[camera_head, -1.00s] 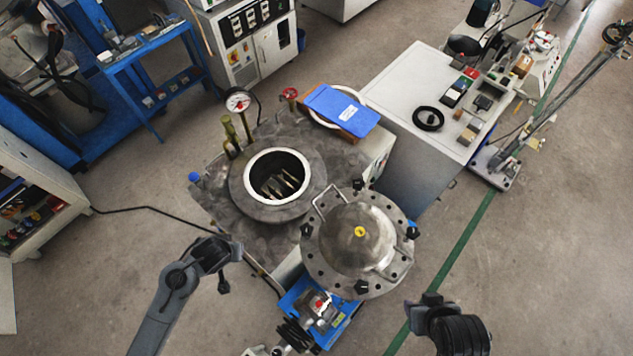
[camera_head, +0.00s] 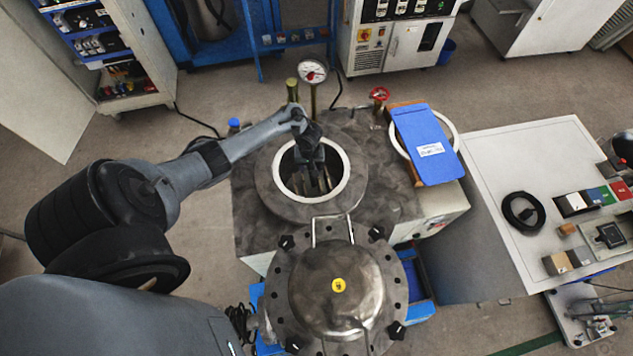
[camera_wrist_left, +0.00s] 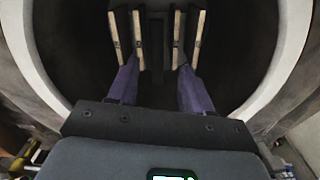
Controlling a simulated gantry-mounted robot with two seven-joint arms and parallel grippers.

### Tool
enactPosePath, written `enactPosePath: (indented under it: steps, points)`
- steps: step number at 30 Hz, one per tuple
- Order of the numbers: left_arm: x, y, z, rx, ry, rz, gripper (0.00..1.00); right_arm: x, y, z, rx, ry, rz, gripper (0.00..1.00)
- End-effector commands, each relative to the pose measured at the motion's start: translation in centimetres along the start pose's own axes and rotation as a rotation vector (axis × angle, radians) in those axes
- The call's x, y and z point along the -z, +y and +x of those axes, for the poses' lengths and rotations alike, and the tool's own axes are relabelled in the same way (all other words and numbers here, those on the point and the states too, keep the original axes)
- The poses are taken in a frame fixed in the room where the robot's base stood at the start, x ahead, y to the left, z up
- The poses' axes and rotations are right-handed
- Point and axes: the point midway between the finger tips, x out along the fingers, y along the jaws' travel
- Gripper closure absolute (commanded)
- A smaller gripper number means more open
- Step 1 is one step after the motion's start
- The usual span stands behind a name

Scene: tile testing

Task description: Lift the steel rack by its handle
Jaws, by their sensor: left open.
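The steel rack (camera_wrist_left: 156,62) sits down inside the round chamber (camera_head: 346,160). It holds several upright beige tiles (camera_wrist_left: 138,32) in the left wrist view. A dark grey upright part stands in the middle between the tiles; I cannot clearly make out the handle. My left gripper (camera_head: 314,172) points down into the chamber mouth, over the rack. In the left wrist view its two fingers (camera_wrist_left: 157,72) are spread, one on each side of the rack's middle, with nothing visibly gripped. In the head view the gripper hides much of the rack. My right gripper is out of view.
The domed steel lid (camera_head: 335,278) with its bar handle is at the chamber's front. A pressure gauge (camera_head: 312,71) and a red valve (camera_head: 379,94) stand behind. A blue clipboard (camera_head: 426,145) lies to the right. A white table (camera_head: 500,160) is farther right.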

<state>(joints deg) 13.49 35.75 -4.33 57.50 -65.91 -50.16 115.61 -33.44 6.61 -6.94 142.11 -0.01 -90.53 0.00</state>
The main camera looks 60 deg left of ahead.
Motion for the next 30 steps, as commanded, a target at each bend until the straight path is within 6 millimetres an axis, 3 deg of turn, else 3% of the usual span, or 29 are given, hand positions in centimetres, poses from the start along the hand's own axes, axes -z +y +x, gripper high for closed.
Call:
enactPosePath:
  steps: [3, 11, 22, 30]
  points:
    - [0.0, 0.1, 1.6, -0.001, 0.000, 0.001, 0.50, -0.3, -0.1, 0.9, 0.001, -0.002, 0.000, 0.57]
    - [-0.1, 0.1, 2.6, -0.001, 0.001, 0.003, 0.50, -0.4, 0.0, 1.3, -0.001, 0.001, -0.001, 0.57]
    - [-0.2, 0.3, 7.0, -0.001, 0.001, 0.002, 0.50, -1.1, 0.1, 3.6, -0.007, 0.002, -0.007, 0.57]
    - [-0.1, 0.3, 7.2, -0.002, 0.002, 0.002, 0.50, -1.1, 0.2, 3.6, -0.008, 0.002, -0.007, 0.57]
